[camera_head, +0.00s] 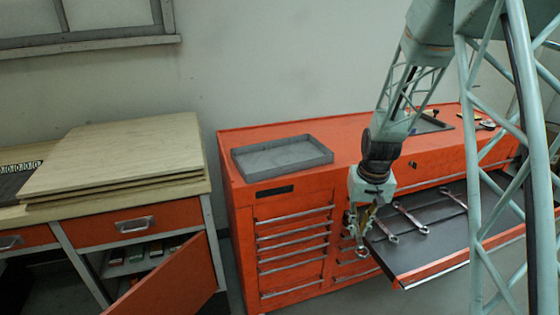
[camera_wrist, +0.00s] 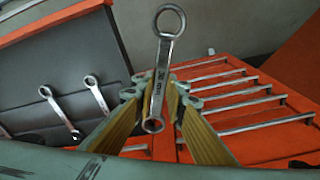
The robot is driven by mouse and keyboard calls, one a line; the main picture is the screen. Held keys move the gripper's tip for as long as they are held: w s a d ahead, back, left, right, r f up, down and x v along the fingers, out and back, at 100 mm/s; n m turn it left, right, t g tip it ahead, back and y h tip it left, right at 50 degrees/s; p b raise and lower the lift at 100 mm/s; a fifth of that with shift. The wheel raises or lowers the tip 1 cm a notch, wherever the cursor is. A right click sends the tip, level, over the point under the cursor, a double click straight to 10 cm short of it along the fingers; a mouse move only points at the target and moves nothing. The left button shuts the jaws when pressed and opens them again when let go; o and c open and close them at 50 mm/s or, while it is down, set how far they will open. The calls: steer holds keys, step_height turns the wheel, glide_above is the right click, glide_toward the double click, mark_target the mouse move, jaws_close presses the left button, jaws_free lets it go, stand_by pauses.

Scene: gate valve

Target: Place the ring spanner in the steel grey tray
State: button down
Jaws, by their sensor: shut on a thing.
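My gripper (camera_head: 361,225) is shut on a silver ring spanner, which it holds in the air in front of the red cabinet, left of the open drawer. In the wrist view the ring spanner (camera_wrist: 161,72) stands between the yellow-padded fingers of my gripper (camera_wrist: 160,97), gripped along its shaft. One ring end shows above the fingers and the other below. The steel grey tray (camera_head: 282,161) lies empty on the left part of the cabinet top, up and left of my gripper in the head view.
The red cabinet (camera_head: 235,215) has an open drawer (camera_head: 440,240) with other spanners (camera_head: 409,218) in it. Another tray (camera_head: 430,126) and small items sit farther right on the cabinet top. A wooden-topped bench (camera_head: 115,155) stands at left, its door open.

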steer(key=shift+r, duration=0.1)
steer(key=shift+w+a+r+m+p, duration=0.3)
steer(key=shift+w+a+r+p, duration=0.1)
steer(key=shift+r+p, duration=0.3)
steer(key=w+a+r+m+p, duration=0.4)
steer(key=a+r+m+p, duration=0.2)
steer(key=r+p, duration=0.3)
steer(key=w+a+r+m+h+p, duration=0.1)
steer(key=w+a+r+m+p, duration=0.3)
steer(key=a+r+m+p, duration=0.3)
steer(key=shift+w+a+r+g+p, duration=0.55)
steer(key=shift+r+p, duration=0.95)
steer(key=shift+p, duration=1.3)
steer(key=shift+s+a, duration=0.1)
steer(key=shift+a, duration=0.15)
steer(key=p, duration=0.3)
glide_above(278, 164)
steer(key=shift+s+a+f, duration=0.2)
steer(key=shift+s+f, duration=0.05)
steer(key=shift+f, duration=0.5)
steer(key=shift+f+p, duration=0.4)
steer(key=shift+f, duration=1.35)
